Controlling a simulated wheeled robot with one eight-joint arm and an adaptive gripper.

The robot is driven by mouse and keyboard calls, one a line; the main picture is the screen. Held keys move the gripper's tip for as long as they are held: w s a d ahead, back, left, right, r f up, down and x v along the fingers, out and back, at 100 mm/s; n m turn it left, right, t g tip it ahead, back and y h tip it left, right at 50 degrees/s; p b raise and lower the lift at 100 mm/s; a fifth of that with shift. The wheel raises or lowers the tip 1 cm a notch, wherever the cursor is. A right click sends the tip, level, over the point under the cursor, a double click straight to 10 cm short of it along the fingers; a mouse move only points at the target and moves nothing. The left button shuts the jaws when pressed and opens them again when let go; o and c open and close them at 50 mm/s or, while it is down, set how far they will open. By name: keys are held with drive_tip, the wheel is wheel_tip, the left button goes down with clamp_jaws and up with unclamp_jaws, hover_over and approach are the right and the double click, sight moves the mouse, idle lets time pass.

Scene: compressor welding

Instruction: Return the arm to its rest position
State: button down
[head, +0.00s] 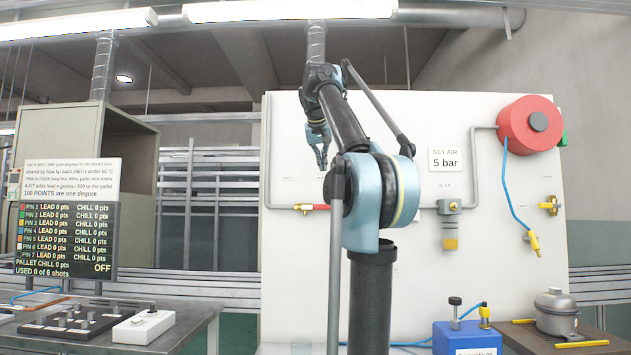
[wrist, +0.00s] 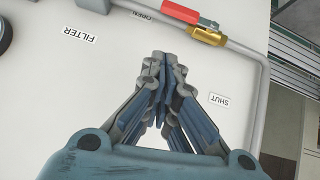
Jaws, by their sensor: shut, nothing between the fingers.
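My gripper (head: 321,157) hangs from my raised arm in front of the white panel (head: 290,250) in the head view. In the wrist view my gripper (wrist: 163,62) is shut and empty, its fingertips together. The valve with the red handle (head: 312,207) sits on the grey pipe, below my gripper in the head view. In the wrist view the red handle (wrist: 180,11) and brass body (wrist: 207,36) are beyond my fingertips and appear apart from them. The handle lies along the pipe, on the OPEN label side. The SHUT label (wrist: 218,99) is right of my fingers.
A red hose reel (head: 515,125) is at the upper right of the panel. A blue box (head: 465,338) and a grey compressor pot (head: 556,312) stand lower right. A dark bench (head: 190,308) with a white switch box (head: 144,327) and a score board (head: 66,238) are left.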

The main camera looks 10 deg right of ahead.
drive_tip(key=s+a+f+g+y, duration=0.1)
drive_tip(key=s+f, duration=1)
drive_tip(key=f, duration=1.2)
drive_tip(key=s+a+f+n+g+y, duration=0.1)
drive_tip(key=s+a+f+g, duration=0.1)
drive_tip(key=s+f, duration=1)
drive_tip(key=s+a+f+n+g+y, duration=0.1)
drive_tip(key=s+f, duration=1)
drive_tip(key=f, duration=2.3)
drive_tip(key=shift+s+a+f+g, duration=0.15)
drive_tip(key=shift+a+f+g, duration=0.25)
drive_tip(key=shift+g, duration=0.7)
drive_tip(key=shift+a+r, duration=0.1)
drive_tip(key=shift+w+f, duration=0.2)
drive_tip(key=shift+w, duration=0.3)
